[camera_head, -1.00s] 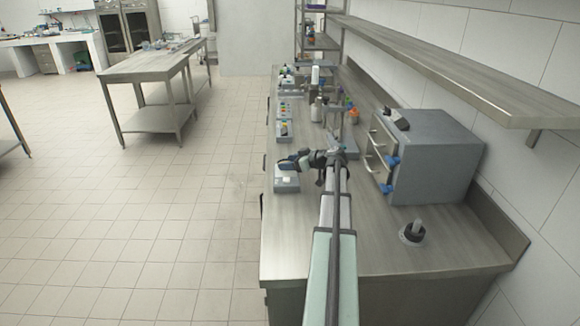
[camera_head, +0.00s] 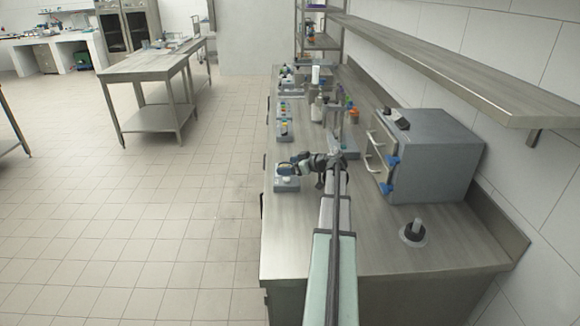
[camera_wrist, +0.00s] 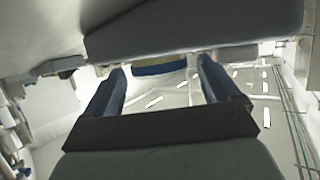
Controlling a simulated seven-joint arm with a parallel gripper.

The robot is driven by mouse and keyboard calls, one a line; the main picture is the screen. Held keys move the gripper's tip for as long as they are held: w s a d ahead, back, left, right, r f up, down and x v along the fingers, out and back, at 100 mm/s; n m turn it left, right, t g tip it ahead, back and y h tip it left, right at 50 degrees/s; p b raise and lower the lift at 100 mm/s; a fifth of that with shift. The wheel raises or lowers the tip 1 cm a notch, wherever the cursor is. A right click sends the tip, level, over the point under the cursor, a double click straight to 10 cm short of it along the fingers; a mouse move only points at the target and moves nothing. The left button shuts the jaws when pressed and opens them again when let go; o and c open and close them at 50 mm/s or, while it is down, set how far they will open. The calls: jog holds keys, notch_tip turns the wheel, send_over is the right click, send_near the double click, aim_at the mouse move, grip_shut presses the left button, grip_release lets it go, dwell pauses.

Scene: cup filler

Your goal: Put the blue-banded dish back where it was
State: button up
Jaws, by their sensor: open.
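My gripper (camera_head: 285,168) is low over a small grey bench device (camera_head: 287,184) near the counter's left edge in the head view. In the wrist view my gripper (camera_wrist: 160,66) has its two blue fingers wide apart. A rounded piece with a blue band (camera_wrist: 160,69) and a yellowish strip shows beyond and between the fingertips; it looks like the blue-banded dish. It is partly cut off by a large grey shape above it. I cannot tell whether the fingers touch it. The dish is not clear in the head view.
A grey box with handles (camera_head: 430,155) stands to the right on the counter. A dark round holder with a pale upright piece (camera_head: 413,232) is nearer. Several small devices and bottles (camera_head: 316,108) stand farther back. The counter's front right (camera_head: 430,258) is clear.

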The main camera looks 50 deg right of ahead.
jog(key=shift+f, duration=0.1)
jog(key=v, duration=1.2)
jog(key=shift+s+d, duration=0.25)
jog(key=shift+s, duration=0.1)
jog(key=shift+o, duration=0.4)
jog(key=shift+s+d+r, duration=0.1)
jog(key=shift+s+r, duration=0.25)
jog(key=shift+s, duration=0.1)
